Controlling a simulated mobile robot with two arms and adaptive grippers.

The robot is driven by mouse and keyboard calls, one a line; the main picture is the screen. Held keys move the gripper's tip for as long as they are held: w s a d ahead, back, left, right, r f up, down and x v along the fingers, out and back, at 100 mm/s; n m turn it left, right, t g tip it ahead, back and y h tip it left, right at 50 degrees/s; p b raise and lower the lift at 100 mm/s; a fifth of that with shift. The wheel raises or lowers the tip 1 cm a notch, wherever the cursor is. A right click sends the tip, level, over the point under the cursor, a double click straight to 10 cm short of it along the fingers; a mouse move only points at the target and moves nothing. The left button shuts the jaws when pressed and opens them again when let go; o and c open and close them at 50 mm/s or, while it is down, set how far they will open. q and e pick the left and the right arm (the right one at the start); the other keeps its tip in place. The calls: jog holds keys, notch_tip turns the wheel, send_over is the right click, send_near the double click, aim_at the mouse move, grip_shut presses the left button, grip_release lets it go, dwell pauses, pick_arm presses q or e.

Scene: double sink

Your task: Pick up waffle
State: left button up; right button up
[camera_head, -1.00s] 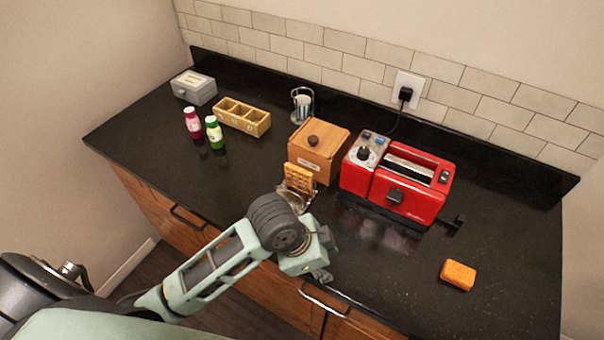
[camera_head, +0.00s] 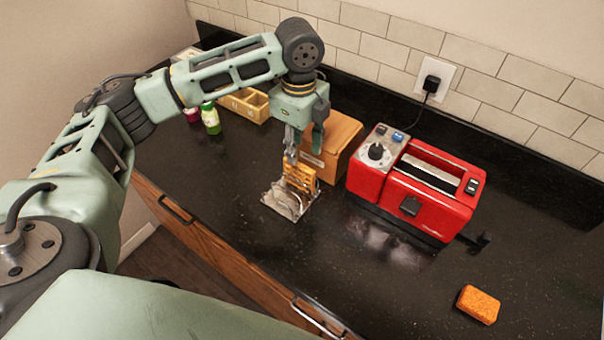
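A golden-brown waffle (camera_head: 301,177) stands upright in a small metal rack (camera_head: 287,202) on the black counter, in front of the wooden box. My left gripper (camera_head: 291,158) points down from above, with its fingertips at the waffle's top edge. The fingers are small and overlap the waffle, so I cannot tell whether they are open or shut, or touching it. The rack hides the waffle's lower part. My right gripper is not in view.
A wooden box (camera_head: 333,150) stands close behind the waffle, partly hidden by my arm. A red toaster (camera_head: 428,195) is to the right, with an orange sponge-like block (camera_head: 478,304) near the front. Green (camera_head: 210,118) and pink bottles and a divided wooden tray (camera_head: 245,103) are at the left.

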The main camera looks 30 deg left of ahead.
aim_at(299, 164)
pick_arm(q)
jog(key=shift+f+p, duration=0.35)
jog(key=shift+f, duration=0.55)
notch_tip(299, 164, down, 5)
jog(key=shift+a+r+p, duration=0.15)
jog(key=shift+r+p, duration=0.05)
jog(key=shift+p, duration=0.8)
jog(key=shift+f, duration=0.35)
jog(key=shift+c, duration=0.2)
jog(key=c, duration=0.7)
grip_shut()
jog(key=shift+r, duration=0.15)
